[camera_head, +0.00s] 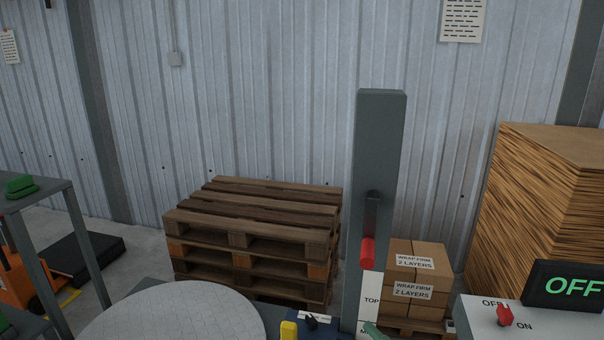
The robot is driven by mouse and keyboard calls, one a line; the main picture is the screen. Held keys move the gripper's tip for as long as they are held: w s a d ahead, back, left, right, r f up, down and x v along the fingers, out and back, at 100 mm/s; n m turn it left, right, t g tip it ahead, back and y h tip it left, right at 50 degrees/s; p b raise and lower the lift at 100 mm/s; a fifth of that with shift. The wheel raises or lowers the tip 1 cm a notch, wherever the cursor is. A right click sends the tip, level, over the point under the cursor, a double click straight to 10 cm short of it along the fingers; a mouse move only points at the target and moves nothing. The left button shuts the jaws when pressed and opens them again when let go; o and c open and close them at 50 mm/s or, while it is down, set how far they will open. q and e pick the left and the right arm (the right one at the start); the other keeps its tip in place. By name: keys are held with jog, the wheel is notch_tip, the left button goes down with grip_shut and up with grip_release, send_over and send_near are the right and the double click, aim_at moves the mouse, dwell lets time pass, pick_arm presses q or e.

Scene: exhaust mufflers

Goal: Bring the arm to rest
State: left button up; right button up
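Neither of my grippers shows in the head view, and no part of my arms can be made out with certainty. A tall grey column (381,150) stands right of centre. A red cylinder (367,251) sits on its front below a dark slot. A white label strip (370,300) below the cylinder reads "TOP", with more lettering cut off at the bottom edge. A round light-grey turntable (175,318) lies at the lower left, partly cut off. A red switch knob (504,315) sits between "OFF" and "ON" marks, and a dark display (563,286) reads "OFF" in green.
Stacked wooden pallets (250,235) stand behind the turntable. Labelled cartons (415,265) sit right of the column. A tall cardboard stack (540,200) stands at the right. A grey table (35,192) with a green object (20,186) is at the left, near an orange pallet truck (25,280).

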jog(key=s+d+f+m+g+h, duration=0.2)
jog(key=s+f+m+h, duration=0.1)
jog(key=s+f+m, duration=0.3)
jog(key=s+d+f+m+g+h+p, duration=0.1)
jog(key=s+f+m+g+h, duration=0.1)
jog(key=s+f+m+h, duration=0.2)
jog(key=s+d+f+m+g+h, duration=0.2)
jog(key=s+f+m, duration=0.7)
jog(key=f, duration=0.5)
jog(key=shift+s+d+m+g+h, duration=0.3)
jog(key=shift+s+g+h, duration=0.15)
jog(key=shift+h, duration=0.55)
